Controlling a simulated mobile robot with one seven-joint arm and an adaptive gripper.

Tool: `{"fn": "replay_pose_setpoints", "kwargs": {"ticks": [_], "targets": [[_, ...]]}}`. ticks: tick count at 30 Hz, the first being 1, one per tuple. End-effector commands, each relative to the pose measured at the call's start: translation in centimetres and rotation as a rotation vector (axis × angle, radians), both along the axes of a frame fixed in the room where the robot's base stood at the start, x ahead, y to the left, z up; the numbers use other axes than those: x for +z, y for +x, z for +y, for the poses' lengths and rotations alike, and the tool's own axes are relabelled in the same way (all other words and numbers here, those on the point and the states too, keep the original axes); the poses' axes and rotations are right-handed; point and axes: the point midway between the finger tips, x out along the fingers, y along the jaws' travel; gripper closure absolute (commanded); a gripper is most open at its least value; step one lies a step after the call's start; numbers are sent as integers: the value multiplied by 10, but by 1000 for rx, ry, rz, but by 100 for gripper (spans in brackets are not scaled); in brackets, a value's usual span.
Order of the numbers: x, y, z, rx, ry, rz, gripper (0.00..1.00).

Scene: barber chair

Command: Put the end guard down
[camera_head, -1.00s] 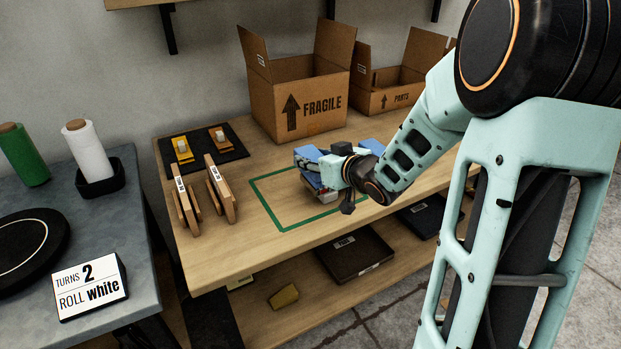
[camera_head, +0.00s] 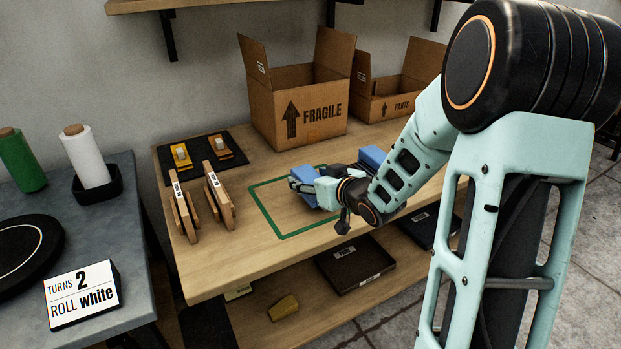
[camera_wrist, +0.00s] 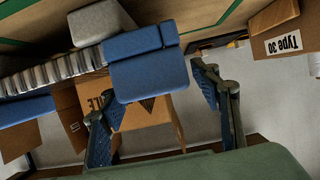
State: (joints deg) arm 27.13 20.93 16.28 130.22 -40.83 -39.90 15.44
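My gripper (camera_head: 302,181) is over the worktable inside the green outline; it also shows in the wrist view (camera_wrist: 158,108), with its two fingers spread and a clear gap between them. A small barber-chair-like object with blue pads (camera_head: 373,157) lies partly behind my gripper and arm. One blue pad (camera_wrist: 148,75) is just ahead of the fingertips; I cannot tell whether they touch it. Two upright wooden pieces with labels, which look like end guards (camera_head: 184,212) (camera_head: 219,195), stand left of the outline. One labelled "Type 30" (camera_wrist: 280,40) shows in the wrist view.
The open FRAGILE box (camera_head: 295,105) and PARTS box (camera_head: 385,100) stand at the back. A black mat (camera_head: 205,142) holds two small yellow and brown items. The grey side table (camera_head: 110,235) carries film rolls, a black disc and a sign. Bare wood lies in front of the outline.

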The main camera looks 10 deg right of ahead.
Motion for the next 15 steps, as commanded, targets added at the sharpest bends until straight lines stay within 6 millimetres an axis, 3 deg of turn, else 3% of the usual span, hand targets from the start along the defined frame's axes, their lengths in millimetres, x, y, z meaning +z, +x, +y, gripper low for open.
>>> {"fn": "replay_pose_setpoints", "kwargs": {"ticks": [9, 15], "targets": [[6, 0, 0, 0, -1, -1, 43], [20, -30, -11, -3, -1, 1, 43]]}}
